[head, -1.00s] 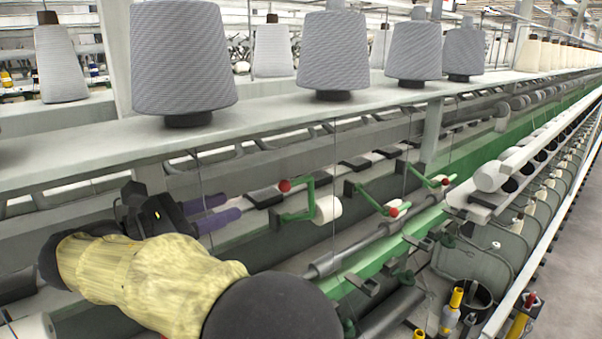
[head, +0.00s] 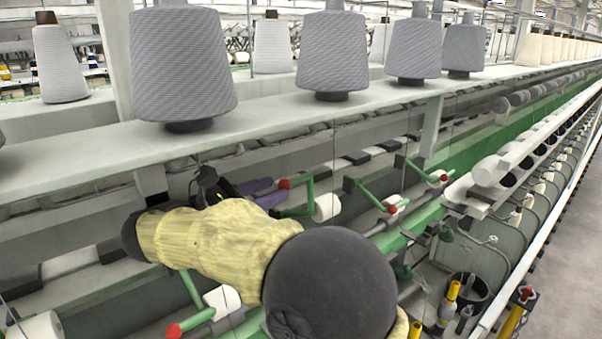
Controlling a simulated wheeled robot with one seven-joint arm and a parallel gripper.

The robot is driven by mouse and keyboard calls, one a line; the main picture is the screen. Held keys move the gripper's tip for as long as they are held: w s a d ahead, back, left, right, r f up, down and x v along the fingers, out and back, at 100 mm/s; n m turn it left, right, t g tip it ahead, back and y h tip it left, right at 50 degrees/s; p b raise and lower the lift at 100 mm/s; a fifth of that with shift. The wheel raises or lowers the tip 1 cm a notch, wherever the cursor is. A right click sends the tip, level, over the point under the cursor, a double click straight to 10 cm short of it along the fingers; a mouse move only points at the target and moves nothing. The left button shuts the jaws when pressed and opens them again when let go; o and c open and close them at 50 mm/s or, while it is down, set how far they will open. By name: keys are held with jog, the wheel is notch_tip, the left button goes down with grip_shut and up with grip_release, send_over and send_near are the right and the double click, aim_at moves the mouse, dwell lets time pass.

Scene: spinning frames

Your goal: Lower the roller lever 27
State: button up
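Several green roller levers with red knobs and white rollers line the machine. No number 27 is readable. The lever closest to my gripper has its red knob (head: 285,184) raised above its green arm and a white roller (head: 327,206) to the right. My gripper (head: 277,190) has two purple fingers pointing right, with a gap between them. The fingertips are right at this knob; I cannot tell if they touch it. My yellow-sleeved arm hides what lies below and left of the gripper.
Other levers show red knobs to the right (head: 392,210), (head: 444,178) and at the lower left (head: 174,330). A pale shelf (head: 70,165) with grey yarn cones (head: 183,65) runs above the gripper. Thin yarn threads hang down near the levers. A grey aisle floor (head: 570,270) is at the right.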

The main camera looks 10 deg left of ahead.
aim_at(307, 176)
jog(key=p+x, duration=0.2)
jog(key=x, duration=0.5)
jog(key=shift+r, duration=0.1)
jog(key=shift+w+d, duration=0.35)
jog(key=shift+w, duration=0.1)
jog(key=shift+c, duration=0.2)
grip_shut()
